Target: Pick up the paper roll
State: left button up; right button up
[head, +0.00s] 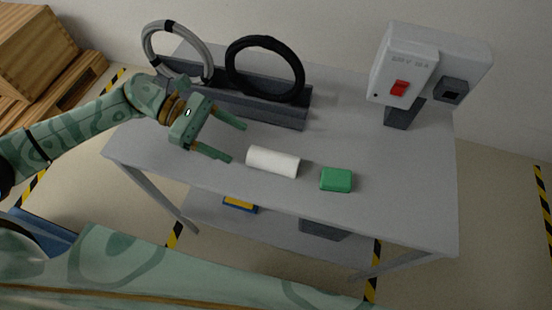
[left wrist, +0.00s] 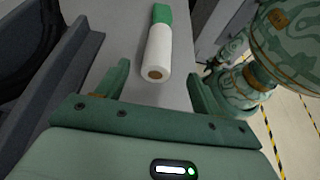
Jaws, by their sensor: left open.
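The paper roll (head: 273,163) is a short white cylinder lying on its side on the grey table (head: 400,205), near its front edge. My left gripper (head: 238,142) is open and empty to the left of the roll, with its fingers pointing toward it. In the left wrist view the roll (left wrist: 155,52) lies ahead of the gap between the open fingers (left wrist: 158,82), with its brown core end facing me. No contact with the roll shows. My right gripper cannot be made out in either view.
A green block (head: 336,179) sits just right of the roll. Behind stand a dark rack (head: 290,115) with a grey ring (head: 146,40) and a black ring (head: 230,62), and a white device (head: 405,60) with a red switch. The table's right front is clear.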

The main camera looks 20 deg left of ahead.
aim_at(267, 158)
pick_arm(q)
jog(key=x, duration=0.4)
jog(key=shift+d, duration=0.15)
jog(key=x, duration=0.5)
jog(key=shift+w+d+f, duration=0.1)
jog(key=shift+w+f, duration=0.05)
jog(key=shift+f, duration=0.15)
jog(key=c, duration=1.2)
jog(key=shift+o, duration=0.2)
